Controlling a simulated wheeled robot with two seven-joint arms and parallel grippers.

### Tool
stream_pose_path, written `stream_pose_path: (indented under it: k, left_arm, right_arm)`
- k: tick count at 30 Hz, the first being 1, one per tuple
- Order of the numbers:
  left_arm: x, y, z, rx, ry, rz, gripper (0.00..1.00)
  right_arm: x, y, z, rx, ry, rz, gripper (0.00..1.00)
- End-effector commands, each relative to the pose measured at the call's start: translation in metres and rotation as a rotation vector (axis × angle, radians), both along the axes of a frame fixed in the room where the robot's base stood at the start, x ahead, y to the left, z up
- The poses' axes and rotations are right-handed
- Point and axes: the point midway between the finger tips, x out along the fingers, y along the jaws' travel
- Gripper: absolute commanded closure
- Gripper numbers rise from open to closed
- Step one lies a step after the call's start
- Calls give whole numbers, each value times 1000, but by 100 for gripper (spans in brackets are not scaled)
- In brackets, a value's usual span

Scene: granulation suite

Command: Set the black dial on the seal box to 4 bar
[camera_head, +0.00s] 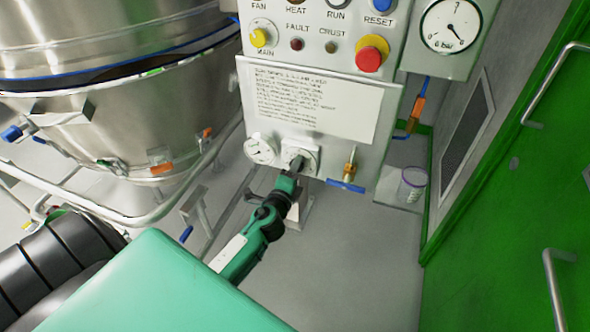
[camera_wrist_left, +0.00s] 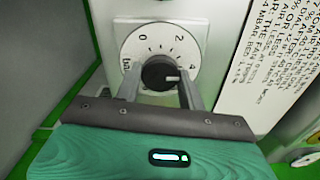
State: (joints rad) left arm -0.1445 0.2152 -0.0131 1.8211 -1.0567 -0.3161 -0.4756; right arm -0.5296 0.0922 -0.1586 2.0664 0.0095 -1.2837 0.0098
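The black dial (camera_wrist_left: 160,72) sits on a white round scale marked 0, 2 and 4, on a square plate. Its white mark points right, roughly toward the 4, close beside the right finger. The seal box (camera_head: 293,150) carries this dial low on its front; in the head view the dial is mostly hidden by my gripper. My left gripper (camera_wrist_left: 160,85) has one finger at each side of the dial; it also shows in the head view (camera_head: 297,166). I cannot tell whether both fingers touch the dial. My right gripper is not in view.
A small gauge (camera_head: 261,148) is left of the dial, and a blue-handled valve (camera_head: 346,185) is right of it. A red stop button (camera_head: 369,57) is above. A steel vessel (camera_head: 110,100) stands left, and green doors (camera_head: 510,200) stand right.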

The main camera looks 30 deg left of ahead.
Motion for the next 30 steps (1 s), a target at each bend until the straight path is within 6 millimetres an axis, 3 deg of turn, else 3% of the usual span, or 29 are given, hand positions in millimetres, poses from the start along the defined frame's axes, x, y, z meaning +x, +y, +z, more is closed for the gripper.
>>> stream_pose_path:
  k: [1,3,15,20,30]
  left_arm:
    - [0,-1,-1,-1,1,-2,51]
    - [0,-1,-1,-1,1,-2,39]
    - [-7,-2,-1,-2,2,-1,39]
    - [-29,-7,-2,-2,1,0,39]
    - [-92,-22,-3,-5,2,0,39]
  right_arm:
    - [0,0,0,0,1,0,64]
    - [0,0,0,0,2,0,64]
    - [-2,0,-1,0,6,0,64]
    - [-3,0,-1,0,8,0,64]
    - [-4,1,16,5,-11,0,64]
